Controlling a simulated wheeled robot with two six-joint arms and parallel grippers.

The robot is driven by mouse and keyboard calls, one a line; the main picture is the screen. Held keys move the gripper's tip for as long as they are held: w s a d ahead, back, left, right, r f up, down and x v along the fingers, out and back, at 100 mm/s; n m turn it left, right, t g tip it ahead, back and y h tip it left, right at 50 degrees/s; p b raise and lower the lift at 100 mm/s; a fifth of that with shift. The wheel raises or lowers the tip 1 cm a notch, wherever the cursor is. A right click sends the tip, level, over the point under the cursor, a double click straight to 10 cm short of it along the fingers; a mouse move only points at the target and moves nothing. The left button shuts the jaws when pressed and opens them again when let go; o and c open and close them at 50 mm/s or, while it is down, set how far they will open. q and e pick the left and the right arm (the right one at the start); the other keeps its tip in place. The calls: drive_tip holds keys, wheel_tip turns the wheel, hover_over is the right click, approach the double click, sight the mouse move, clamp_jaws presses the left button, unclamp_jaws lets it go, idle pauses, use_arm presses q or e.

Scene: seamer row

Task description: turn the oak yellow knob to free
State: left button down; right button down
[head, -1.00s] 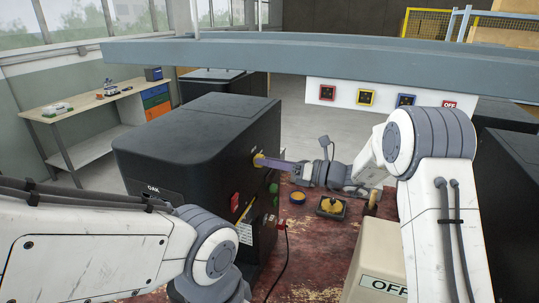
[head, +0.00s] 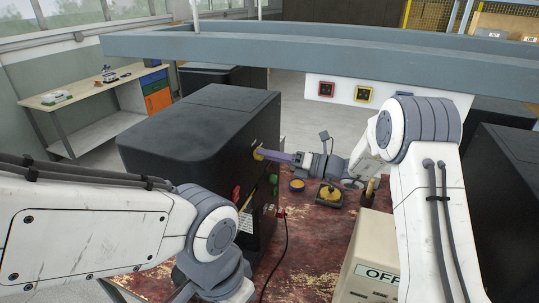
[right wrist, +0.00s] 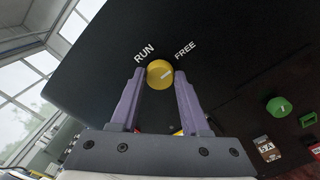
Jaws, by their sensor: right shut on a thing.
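The oak yellow knob (right wrist: 160,74) is on the black face of the seamer cabinet (head: 190,130), between the words RUN and FREE in the right wrist view. Its pale pointer mark leans up and right, toward the FREE side. My right gripper (right wrist: 158,88) has its two purple fingers on either side of the knob and is shut on it. In the head view my right gripper (head: 268,154) reaches the cabinet's right face from the right, partly hiding the knob (head: 258,153). My left arm crosses the lower left; its gripper is out of view.
A green knob (right wrist: 279,107) is on the same face. A worn red table (head: 310,245) holds a round yellow-topped item (head: 297,184), a yellow knob on a dark base (head: 328,195) and a beige box marked OFF (head: 365,265). A grey beam (head: 290,50) spans overhead.

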drive_tip(key=shift+c, duration=1.9)
unclamp_jaws()
drive_tip(key=shift+d, duration=0.1)
drive_tip(key=b+v, duration=0.4)
drive_tip(key=v, duration=0.6)
drive_tip(key=shift+d, duration=0.2)
